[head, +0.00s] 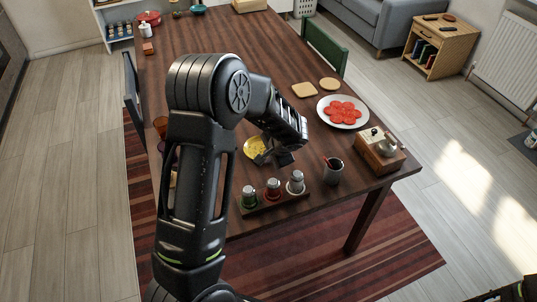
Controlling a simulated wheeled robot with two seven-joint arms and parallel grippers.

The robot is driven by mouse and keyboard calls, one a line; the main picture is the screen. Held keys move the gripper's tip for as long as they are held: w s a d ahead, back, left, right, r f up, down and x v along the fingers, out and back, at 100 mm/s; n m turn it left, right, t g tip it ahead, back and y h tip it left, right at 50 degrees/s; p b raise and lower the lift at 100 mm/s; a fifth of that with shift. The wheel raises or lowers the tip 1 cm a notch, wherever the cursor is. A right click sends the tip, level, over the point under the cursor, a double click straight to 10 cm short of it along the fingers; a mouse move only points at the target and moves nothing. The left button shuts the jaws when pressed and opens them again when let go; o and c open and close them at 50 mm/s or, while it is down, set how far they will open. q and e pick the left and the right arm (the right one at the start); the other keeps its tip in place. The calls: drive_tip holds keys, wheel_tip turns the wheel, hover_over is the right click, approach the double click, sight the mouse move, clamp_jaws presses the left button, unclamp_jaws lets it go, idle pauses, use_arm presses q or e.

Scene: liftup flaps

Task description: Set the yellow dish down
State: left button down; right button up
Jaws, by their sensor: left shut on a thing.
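The yellow dish (253,147) is at the near part of the wooden table (217,62), partly hidden behind my left gripper. My left gripper (266,158) is shut on the dish's near right edge. I cannot tell whether the dish touches the tabletop or is held just above it. My left arm crosses the middle of the view and hides part of the table. Only a dark piece at the bottom right corner may belong to my right arm; its gripper does not show.
A rack with several shakers (273,190) stands at the near edge. A grey cup (333,171), a wooden grinder box (380,152) and a white plate with red slices (343,111) stand to the right. The table's far middle is clear.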

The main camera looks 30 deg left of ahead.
use_arm(q)
drive_tip(key=shift+f+b, duration=0.35)
drive_tip(key=shift+b, duration=0.05)
idle(0.4)
drive_tip(key=c, duration=1.5)
unclamp_jaws()
drive_tip(key=v, duration=0.7)
drive_tip(key=shift+s+d+r+b, duration=0.15)
drive_tip(key=shift+r+b, duration=0.2)
